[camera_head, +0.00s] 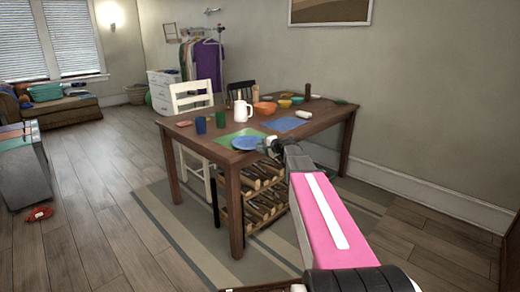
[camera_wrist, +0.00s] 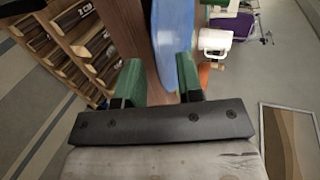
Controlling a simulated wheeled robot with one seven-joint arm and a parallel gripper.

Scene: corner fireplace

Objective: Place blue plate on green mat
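The blue plate (camera_head: 247,143) is at the front of the table, overlapping the front right part of the green mat (camera_head: 226,140). I cannot tell whether it lies flat on the mat or slightly above it. My gripper (camera_head: 268,147) is at the plate's right side, near the table's front edge. In the wrist view, its two green fingers (camera_wrist: 160,82) stand apart with a gap between them. A blue surface, apparently the plate (camera_wrist: 173,28), lies just ahead, partly behind one finger. No grip on it shows.
The wooden table (camera_head: 205,146) also bears a blue mat (camera_head: 285,124), a white jug (camera_head: 241,111), an orange bowl (camera_head: 265,108), a blue cup (camera_head: 201,125) and a green cup (camera_head: 220,119). A wine rack (camera_head: 262,192) stands below. A white chair (camera_head: 191,99) is behind.

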